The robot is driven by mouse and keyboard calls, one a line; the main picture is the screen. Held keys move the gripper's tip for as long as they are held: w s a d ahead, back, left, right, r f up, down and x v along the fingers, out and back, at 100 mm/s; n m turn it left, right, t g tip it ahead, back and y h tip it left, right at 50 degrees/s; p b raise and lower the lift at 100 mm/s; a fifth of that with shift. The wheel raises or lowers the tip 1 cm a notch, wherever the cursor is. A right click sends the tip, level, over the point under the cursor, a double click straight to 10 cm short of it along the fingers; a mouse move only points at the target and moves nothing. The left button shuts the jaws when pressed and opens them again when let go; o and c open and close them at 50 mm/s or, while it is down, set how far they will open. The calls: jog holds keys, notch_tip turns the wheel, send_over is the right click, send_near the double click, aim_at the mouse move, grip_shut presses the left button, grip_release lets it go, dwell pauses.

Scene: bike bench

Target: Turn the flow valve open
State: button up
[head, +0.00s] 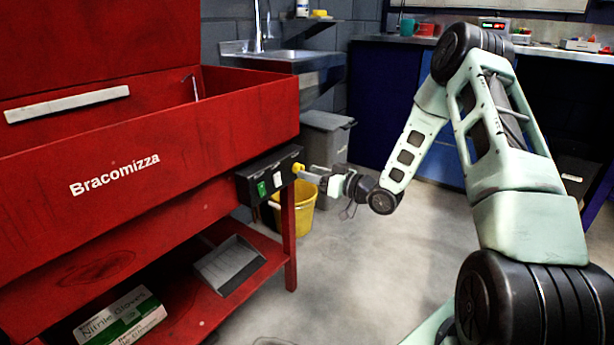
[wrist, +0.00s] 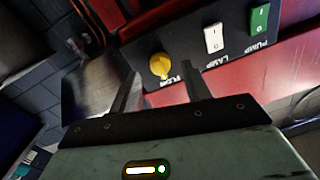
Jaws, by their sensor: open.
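The flow valve is a yellow knob (head: 298,168) at the right end of a black control box (head: 245,186) on the front of the red parts washer. In the wrist view the knob (wrist: 160,66) sits beside the upside-down label "FLOW". My gripper (head: 312,176) is at the box, close to the knob. In the wrist view its two fingers (wrist: 158,75) are apart, with the knob showing between their tips. I cannot tell whether the tips reach around the knob or touch it.
Next to the knob are a white lamp switch (wrist: 213,38) and a green pump switch (wrist: 260,22). The red washer (head: 230,120) fills the left. A yellow bucket (head: 304,210) and a grey bin (head: 325,140) stand behind my gripper. Floor to the right is clear.

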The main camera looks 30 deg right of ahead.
jog(key=shift+x, duration=1.1)
jog(key=c, duration=1)
